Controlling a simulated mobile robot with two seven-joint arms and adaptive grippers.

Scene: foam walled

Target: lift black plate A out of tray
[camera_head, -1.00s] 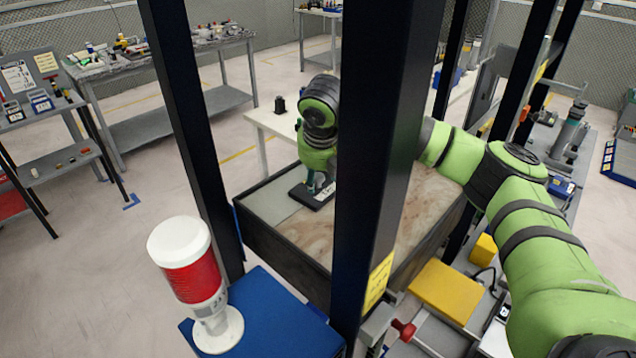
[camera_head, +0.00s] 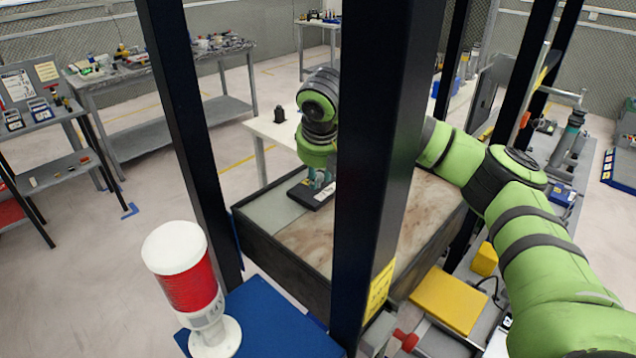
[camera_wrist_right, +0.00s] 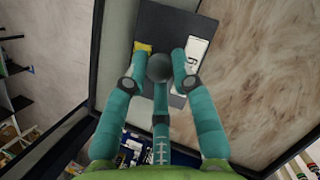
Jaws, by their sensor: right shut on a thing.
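Black plate A (camera_head: 297,192) is a flat dark plate with a pale label, over the far left part of the dark-walled tray (camera_head: 280,264). My right gripper (camera_head: 320,180) points down over it, partly hidden behind a black post. In the right wrist view the teal fingers (camera_wrist_right: 160,72) are closed around a round dark knob on the plate (camera_wrist_right: 165,25). A white label and a small yellow patch show on the plate. How much gap there is under the plate is hard to tell. My left gripper is not in view.
Two black posts stand in front; the nearer post (camera_head: 372,150) hides part of the tray and my gripper. A red and white lamp (camera_head: 190,285) stands on a blue surface at front left. A pale table (camera_head: 268,130) with a small black object is behind the tray.

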